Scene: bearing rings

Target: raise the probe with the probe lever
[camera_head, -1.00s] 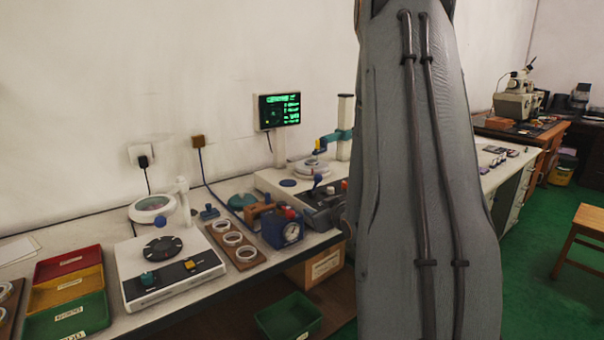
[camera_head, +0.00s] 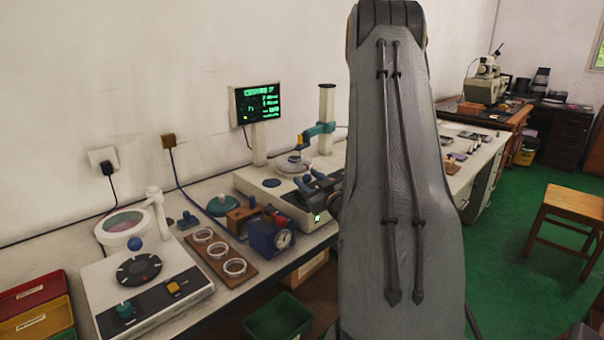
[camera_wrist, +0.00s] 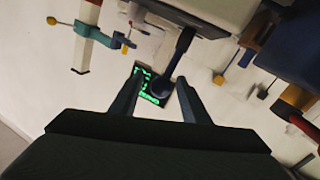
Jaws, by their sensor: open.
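The measuring instrument (camera_head: 262,184) stands on the bench, with a white column (camera_head: 326,104) and a teal probe arm (camera_head: 318,130) reaching over a ring on its round table (camera_head: 292,164). The probe arm also shows in the wrist view (camera_wrist: 98,35), with a yellow knob at one end. The probe lever (camera_wrist: 184,45) is a dark stick with a dark blue round knob. In the wrist view my gripper (camera_wrist: 157,92) is open, its two fingers on either side of the knob. I cannot tell whether either finger touches it. In the head view my arm hides part of the instrument.
A lit green screen (camera_head: 258,103) stands behind the instrument. A blue dial gauge box (camera_head: 270,236) and a wooden tray of white rings (camera_head: 222,252) lie to its left. Another white device (camera_head: 150,290) is farther left. A green bin (camera_head: 284,318) is below the bench.

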